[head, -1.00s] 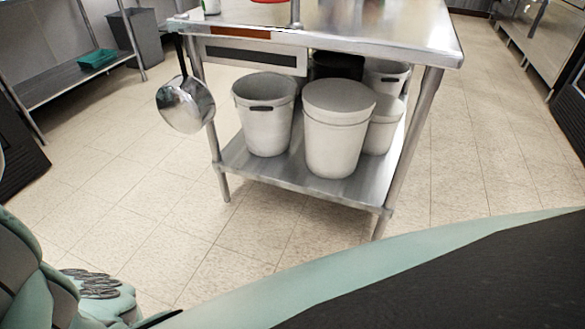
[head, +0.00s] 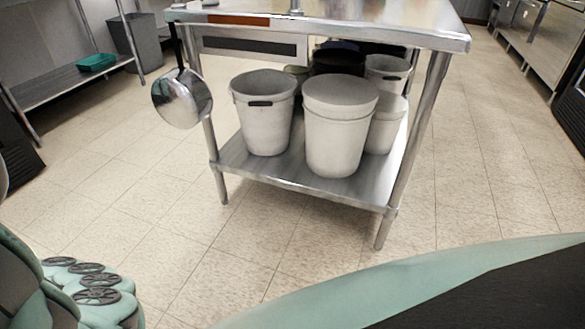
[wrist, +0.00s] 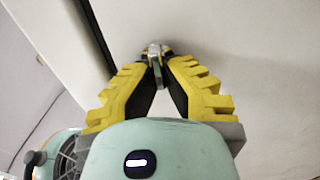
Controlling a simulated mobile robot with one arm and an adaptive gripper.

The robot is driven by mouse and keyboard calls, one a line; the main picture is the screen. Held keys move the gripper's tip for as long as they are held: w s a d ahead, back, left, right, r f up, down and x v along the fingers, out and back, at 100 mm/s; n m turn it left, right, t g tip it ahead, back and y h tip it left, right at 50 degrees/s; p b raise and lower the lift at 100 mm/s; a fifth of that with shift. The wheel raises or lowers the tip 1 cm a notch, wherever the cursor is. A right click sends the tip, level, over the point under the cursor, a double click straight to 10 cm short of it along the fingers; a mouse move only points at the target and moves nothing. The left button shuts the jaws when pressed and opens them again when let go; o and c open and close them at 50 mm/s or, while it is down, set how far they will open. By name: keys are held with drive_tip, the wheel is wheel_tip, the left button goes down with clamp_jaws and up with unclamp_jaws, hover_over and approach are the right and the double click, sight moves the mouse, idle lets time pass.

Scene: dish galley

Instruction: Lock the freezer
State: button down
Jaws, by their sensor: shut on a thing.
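In the wrist view my gripper (wrist: 154,54) has its two yellow-and-black fingers drawn together at the tips. They are shut on a small grey metal piece (wrist: 157,70), which looks like a key or latch part. Its far end is against or close to a large plain white panel (wrist: 250,60), probably part of the freezer. A dark gap (wrist: 93,32) runs along the panel's left side, with another pale surface (wrist: 40,30) beyond it. The fingertips hide part of the metal piece. I cannot tell whether it sits in a lock. The head view shows neither gripper nor freezer.
A steel table (head: 400,30) stands ahead, with white bins (head: 340,130) on its lower shelf (head: 235,160). A pan (head: 182,98) hangs at its left corner. A rack shelf (head: 60,88) with a green tray (head: 96,62) is at left. Tiled floor (head: 480,190) is clear around the table.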

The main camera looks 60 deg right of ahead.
drive_tip(key=shift+f, duration=0.1)
drive_tip(key=c, duration=1.1)
unclamp_jaws()
drive_tip(key=shift+s+a, duration=0.1)
drive_tip(key=shift+a, duration=0.15)
drive_tip(key=shift+o, duration=0.2)
drive_tip(key=shift+d, duration=0.15)
drive_tip(key=v, duration=1.2)
